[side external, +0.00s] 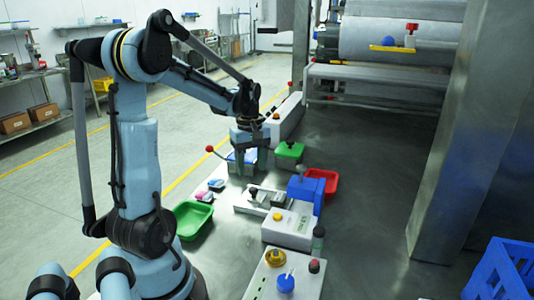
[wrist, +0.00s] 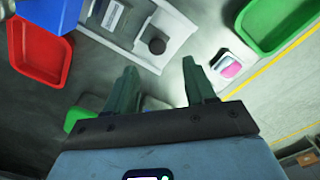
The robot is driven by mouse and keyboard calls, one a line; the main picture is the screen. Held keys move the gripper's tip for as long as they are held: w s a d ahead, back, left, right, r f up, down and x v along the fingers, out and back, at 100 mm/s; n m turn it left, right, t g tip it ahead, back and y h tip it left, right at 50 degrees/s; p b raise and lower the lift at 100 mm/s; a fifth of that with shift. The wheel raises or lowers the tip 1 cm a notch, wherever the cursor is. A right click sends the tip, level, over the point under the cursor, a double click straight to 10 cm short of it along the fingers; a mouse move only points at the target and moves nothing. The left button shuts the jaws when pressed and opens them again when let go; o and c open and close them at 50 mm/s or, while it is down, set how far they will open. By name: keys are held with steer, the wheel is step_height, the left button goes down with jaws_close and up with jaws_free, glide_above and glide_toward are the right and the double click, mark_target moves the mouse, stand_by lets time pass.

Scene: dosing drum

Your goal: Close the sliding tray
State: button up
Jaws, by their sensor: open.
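The sliding tray appears to be a pale grey flat unit with a dark knob (wrist: 157,46) at its end, in the wrist view at top centre. In the side view the pale flat unit (side external: 243,207) lies on the bench with dark parts on it, near the middle. My gripper (wrist: 161,80) is open and empty, its two green-grey fingers apart, with the knob beyond the fingertips in the picture. In the side view my gripper (side external: 252,163) hangs pointing down, behind and above the unit. I cannot tell how far the tray is slid out.
A blue block (side external: 304,191) and a red bin (side external: 331,181) stand right of the unit. A white box with a yellow button (side external: 287,229) is in front. A green bin (side external: 192,218) lies left. A green box (side external: 289,151) and a red-knobbed lever (side external: 211,149) are close to my gripper.

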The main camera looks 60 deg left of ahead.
step_height(320, 180, up, 6)
steer(key=s+d+f+m, duration=0.2)
steer(key=s+d+m, duration=0.1)
steer(key=d, duration=0.7)
steer(key=s+d+f+m, duration=0.2)
steer(key=s+d+m, duration=0.2)
steer(key=d, duration=0.7)
steer(key=shift+s+d+f+m, duration=0.15)
steer(key=shift+f+m, duration=0.2)
steer(key=shift+m, duration=0.25)
step_height(320, 180, up, 4)
steer(key=n, duration=0.8)
glide_above(253, 189)
step_height(253, 189, down, 12)
steer(key=shift+f, duration=0.1)
steer(key=shift+c, duration=0.2)
